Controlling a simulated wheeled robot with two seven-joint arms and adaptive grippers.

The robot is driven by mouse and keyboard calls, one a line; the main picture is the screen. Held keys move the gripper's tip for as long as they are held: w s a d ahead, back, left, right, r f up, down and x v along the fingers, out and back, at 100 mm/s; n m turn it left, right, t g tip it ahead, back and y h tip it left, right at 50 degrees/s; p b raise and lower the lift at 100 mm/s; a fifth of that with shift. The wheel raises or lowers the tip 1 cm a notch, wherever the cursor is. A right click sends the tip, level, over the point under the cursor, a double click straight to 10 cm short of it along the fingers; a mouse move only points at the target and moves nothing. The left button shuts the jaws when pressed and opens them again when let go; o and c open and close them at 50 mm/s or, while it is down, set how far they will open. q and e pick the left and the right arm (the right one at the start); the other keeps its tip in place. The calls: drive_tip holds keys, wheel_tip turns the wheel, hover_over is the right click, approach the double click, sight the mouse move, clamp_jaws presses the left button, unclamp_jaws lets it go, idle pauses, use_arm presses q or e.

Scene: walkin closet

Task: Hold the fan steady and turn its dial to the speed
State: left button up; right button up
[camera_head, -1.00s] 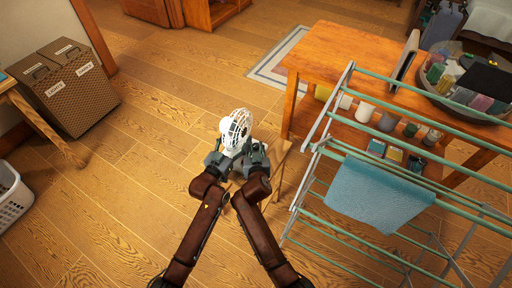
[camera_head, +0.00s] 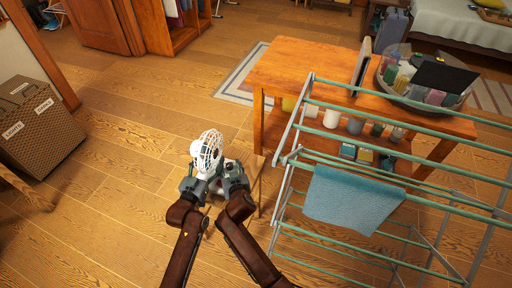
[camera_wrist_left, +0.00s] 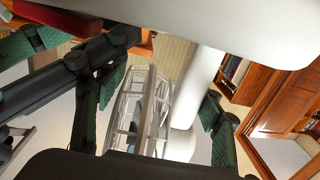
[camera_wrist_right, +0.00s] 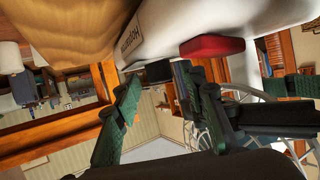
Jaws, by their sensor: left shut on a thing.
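The white fan (camera_head: 207,152) with its round cage is held in front of me, low in the middle of the head view. My left gripper (camera_head: 193,182) is shut on the fan; in the left wrist view the fan's white post (camera_wrist_left: 188,95) passes between its fingers. My right gripper (camera_head: 237,178) is just right of the fan. In the right wrist view its fingers (camera_wrist_right: 165,85) stand apart with nothing between them. The red dial (camera_wrist_right: 212,46) sits on the white fan base (camera_wrist_right: 165,30), beyond and a little right of those fingertips. Lettering marks the base.
A drying rack (camera_head: 298,130) with a blue towel (camera_head: 350,195) stands close on the right. A brown hamper (camera_head: 40,125) is at left. Floor between hamper and fan is clear.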

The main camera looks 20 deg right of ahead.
drive_tip(key=n+y, duration=0.2)
drive_tip(key=shift+d+y, duration=0.2)
drive_tip(key=shift+y, duration=0.2)
drive_tip(key=v, duration=0.8)
drive_tip(key=shift+a+r, duration=0.1)
drive_tip(key=w+d+r+m+g+h, duration=0.3)
drive_tip(key=w+d+m+g+h, duration=0.1)
drive_tip(key=w+d+m, duration=0.7)
drive_tip(key=d+m+g, duration=0.1)
drive_tip(key=d+m, duration=0.2)
drive_tip(key=d, duration=0.1)
drive_tip(key=shift+w+r, duration=0.25)
drive_tip(key=shift+h, duration=0.3)
drive_tip(key=shift+c, duration=0.2)
